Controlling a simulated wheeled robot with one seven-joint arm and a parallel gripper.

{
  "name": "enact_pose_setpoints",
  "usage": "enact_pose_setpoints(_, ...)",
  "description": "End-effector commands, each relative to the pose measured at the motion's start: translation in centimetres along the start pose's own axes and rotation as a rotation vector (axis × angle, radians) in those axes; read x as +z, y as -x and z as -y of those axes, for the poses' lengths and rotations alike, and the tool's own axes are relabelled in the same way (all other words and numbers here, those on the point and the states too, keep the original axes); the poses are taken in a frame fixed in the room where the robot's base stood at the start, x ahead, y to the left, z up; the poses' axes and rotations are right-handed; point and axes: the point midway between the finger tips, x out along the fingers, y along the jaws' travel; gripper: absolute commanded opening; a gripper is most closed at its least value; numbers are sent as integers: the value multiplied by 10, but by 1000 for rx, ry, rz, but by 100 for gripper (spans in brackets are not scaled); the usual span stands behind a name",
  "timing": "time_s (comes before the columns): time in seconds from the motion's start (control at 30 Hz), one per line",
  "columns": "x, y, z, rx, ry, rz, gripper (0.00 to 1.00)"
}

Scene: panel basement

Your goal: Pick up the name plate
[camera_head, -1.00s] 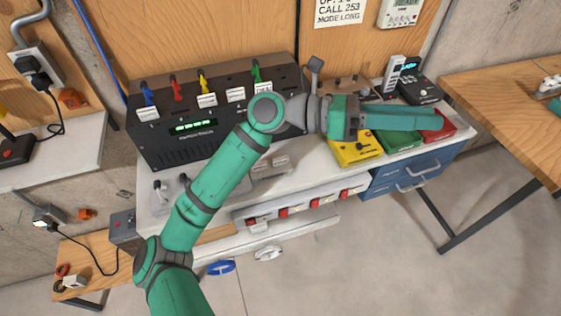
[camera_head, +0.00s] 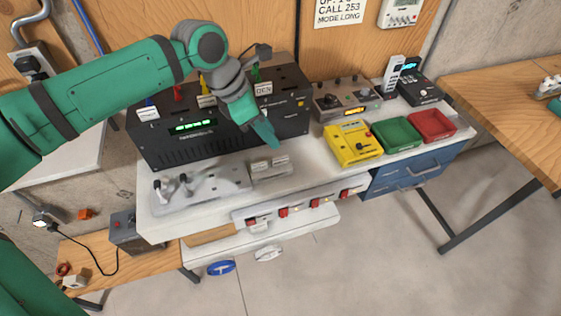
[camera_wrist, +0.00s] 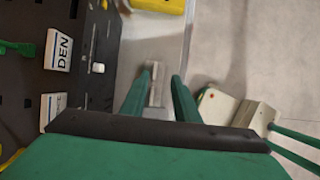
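White name plates stand on the black lever box (camera_head: 165,150). One reads DEN (camera_head: 263,88); it also shows in the wrist view (camera_wrist: 60,50). Others sit near the blue lever (camera_head: 148,113) and the yellow lever (camera_head: 207,100). A low grey holder (camera_head: 272,174) on the bench bears two small pale plates (camera_head: 281,161). I cannot tell which plate the task names. My gripper (camera_head: 268,132) points down in front of the box, behind and above the holder. In the wrist view its two green fingers (camera_wrist: 163,76) are apart, with a grey piece seen between them.
A grey switch panel (camera_head: 200,187) lies on the bench left of the holder. A yellow box (camera_head: 353,143), a green tray (camera_head: 397,135) and a red tray (camera_head: 432,126) stand to the right. The bench (camera_head: 310,170) is clear between the holder and the yellow box.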

Motion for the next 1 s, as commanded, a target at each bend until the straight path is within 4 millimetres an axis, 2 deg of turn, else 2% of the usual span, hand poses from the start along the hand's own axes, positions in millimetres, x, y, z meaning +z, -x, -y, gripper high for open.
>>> enact_pose_setpoints(0.17,-12,0,-5,16,4,-36,28)
enact_pose_setpoints(0.5,-12,-45,-6,15,4,-34,28)
enact_pose_setpoints(0.77,-12,-62,-7,15,3,-33,28)
enact_pose_setpoints(1.0,-13,-95,-9,14,5,-33,28)
